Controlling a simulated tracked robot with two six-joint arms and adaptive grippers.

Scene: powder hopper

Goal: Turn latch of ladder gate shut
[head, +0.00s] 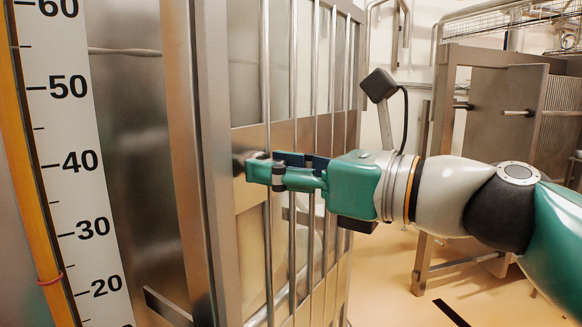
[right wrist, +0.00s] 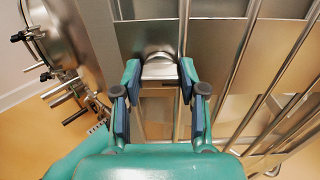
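The ladder gate (head: 342,130) is a panel of upright metal bars with a flat cross plate, beside a steel post. Its latch (head: 239,163) shows as a small rounded metal piece by the post, partly hidden by my right gripper (head: 262,168). In the right wrist view the latch (right wrist: 160,68) is a rounded silver knob between the two fingertips of my right gripper (right wrist: 160,75). The fingers are spread, one on each side of the knob, with what looks like a narrow gap at each. The latch's angle is hard to tell. My left gripper is in neither view.
A white level scale (head: 75,165) with large numbers stands at the left. A metal frame with a panel (head: 500,115) stands at the back right. Open tan floor (head: 385,275) lies below my right arm. Gate bars (right wrist: 240,70) run close beside the right gripper.

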